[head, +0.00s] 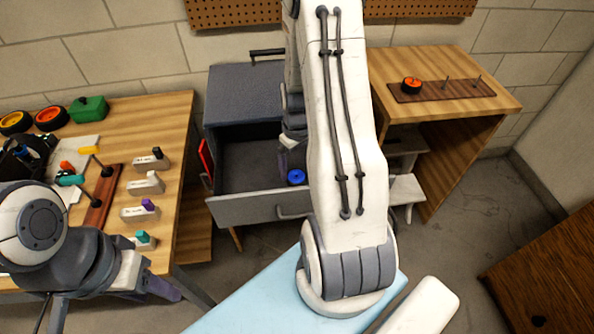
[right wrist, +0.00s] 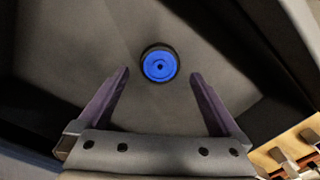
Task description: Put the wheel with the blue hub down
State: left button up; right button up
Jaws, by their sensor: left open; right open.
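The wheel with the blue hub (head: 296,177) lies flat in the open grey drawer, near its front right. In the right wrist view the wheel (right wrist: 160,63) shows its blue hub and dark tyre, with bare drawer floor around it. My right gripper (right wrist: 160,76) is open above the drawer, its purple fingers apart on either side of the wheel and not touching it in the picture. In the head view my right gripper (head: 287,150) is partly hidden by my arm. My left gripper (head: 160,288) is open and empty near the left table's front corner.
The drawer (head: 250,208) stands pulled out of a grey cabinet (head: 245,95). A pegged wooden board (head: 440,90) on the right table carries an orange-hubbed wheel (head: 411,85).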

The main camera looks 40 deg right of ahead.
notch_tip(320, 180, up, 8)
jog(key=s+a+r+n, duration=0.15)
jog(key=a+r, duration=0.25)
jog(key=a, duration=0.6)
jog(key=s+a+r+n, duration=0.1)
jog(key=a+r+n, duration=0.15)
jog(key=a, duration=0.75)
jog(key=s+a+r+n+y, duration=0.1)
jog(key=s+a+r+n, duration=0.2)
jog(key=s+a, duration=0.8)
jog(key=s+r, duration=0.1)
jog(key=s, duration=0.2)
jog(key=shift+w+r+p, duration=0.1)
jog(key=shift+r+p, duration=0.05)
jog(key=shift+p, duration=0.2)
notch_tip(320, 180, up, 4)
jog(key=p, duration=0.4)
